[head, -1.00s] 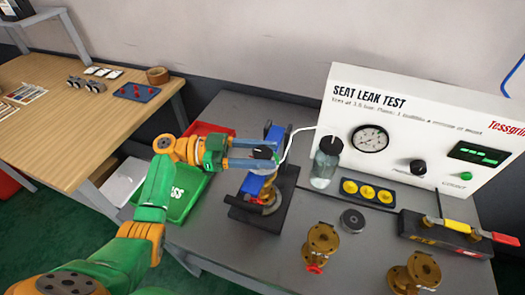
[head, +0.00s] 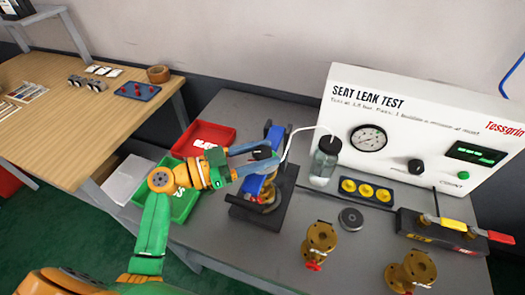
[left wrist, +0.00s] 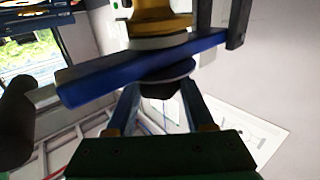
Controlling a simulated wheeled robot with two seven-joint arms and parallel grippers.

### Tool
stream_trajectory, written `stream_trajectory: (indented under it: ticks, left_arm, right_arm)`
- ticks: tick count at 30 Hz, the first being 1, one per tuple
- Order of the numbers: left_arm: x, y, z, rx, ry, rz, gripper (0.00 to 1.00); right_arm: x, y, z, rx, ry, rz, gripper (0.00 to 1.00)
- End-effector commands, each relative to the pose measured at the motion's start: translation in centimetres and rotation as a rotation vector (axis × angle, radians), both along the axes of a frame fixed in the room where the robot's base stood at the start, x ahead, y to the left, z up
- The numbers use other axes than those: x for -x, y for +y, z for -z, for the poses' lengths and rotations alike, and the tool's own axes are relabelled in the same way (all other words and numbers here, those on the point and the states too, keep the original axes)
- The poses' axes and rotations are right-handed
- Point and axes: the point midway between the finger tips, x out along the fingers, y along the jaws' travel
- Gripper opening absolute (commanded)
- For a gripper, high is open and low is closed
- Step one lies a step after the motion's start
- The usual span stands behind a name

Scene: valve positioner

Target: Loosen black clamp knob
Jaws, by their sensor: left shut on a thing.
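The black clamp knob (head: 262,153) sits on top of the blue clamp bar (head: 275,134) of the test fixture. My left gripper (head: 262,160) reaches it from the left and is shut on the knob. In the left wrist view the dark knob (left wrist: 160,91) shows between the two fingers, under a dark disc and the blue bar (left wrist: 120,78). The fingers partly hide the knob in the head view. A brass valve (head: 268,192) stands in the black fixture (head: 262,217) under the bar. My right gripper is out of view.
A white tube runs from the fixture to a bottle (head: 324,160). The leak test panel (head: 400,100) stands behind. A red tray (head: 222,135) and a green tray (head: 183,207) lie to the left. Brass valves (head: 320,238) stand in front at right.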

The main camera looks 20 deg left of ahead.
Motion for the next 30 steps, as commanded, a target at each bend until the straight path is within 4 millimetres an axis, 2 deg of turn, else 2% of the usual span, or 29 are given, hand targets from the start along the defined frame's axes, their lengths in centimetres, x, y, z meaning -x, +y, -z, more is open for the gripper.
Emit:
stream_trajectory:
  ticks: [13, 30]
  left_arm:
    - [-0.01, -0.01, -0.14, 0.002, -0.004, -0.228, 0.0]
    - [-0.05, -0.01, -0.14, 0.002, -0.003, -0.265, 0.0]
  right_arm:
    - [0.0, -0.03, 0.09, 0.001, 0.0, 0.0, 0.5]
    - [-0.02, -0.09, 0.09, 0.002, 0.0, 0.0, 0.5]
